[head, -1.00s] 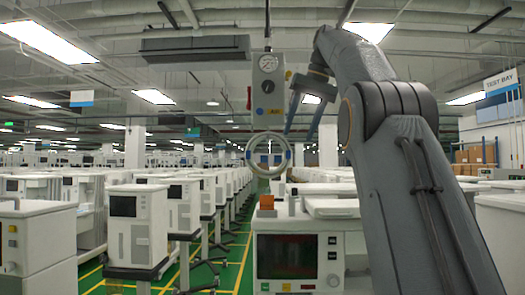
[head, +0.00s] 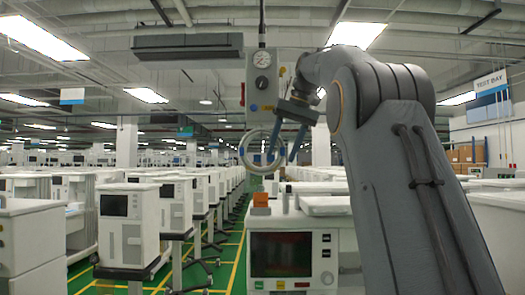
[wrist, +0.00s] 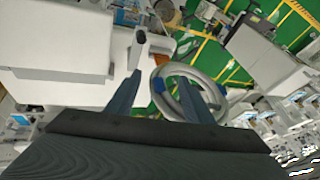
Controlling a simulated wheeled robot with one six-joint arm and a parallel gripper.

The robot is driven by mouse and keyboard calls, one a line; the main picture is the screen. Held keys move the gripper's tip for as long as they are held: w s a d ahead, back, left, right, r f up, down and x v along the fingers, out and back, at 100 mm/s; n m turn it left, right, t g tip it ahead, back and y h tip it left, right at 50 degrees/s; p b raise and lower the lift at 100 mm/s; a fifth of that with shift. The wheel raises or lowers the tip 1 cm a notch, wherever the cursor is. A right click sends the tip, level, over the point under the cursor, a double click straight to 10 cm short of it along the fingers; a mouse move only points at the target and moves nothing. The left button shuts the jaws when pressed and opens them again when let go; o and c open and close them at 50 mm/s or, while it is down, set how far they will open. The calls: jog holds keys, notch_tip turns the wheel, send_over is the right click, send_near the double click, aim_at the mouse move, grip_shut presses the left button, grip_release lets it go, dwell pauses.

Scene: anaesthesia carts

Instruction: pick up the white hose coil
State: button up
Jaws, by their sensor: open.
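The white hose coil (head: 242,150) hangs as an upright ring below a grey gauge box (head: 262,80) in the head view. In the wrist view the coil (wrist: 186,69) shows right of centre, with blue bands on it. My gripper (head: 281,158) is open, its two blue fingers pointing down across the coil's right side in the head view. In the wrist view my gripper (wrist: 159,80) has its right finger over the coil's opening and its left finger outside. The coil's left side shows between them. I cannot tell whether they touch.
A white cart with a dark screen (head: 281,254) stands below the coil, with an orange block (head: 261,200) on top. Rows of white carts (head: 127,225) stand at the left. A green floor aisle with yellow lines (head: 228,250) runs between them.

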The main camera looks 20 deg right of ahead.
jog(key=shift+x, duration=0.85)
grip_shut()
jog(key=shift+r, duration=0.25)
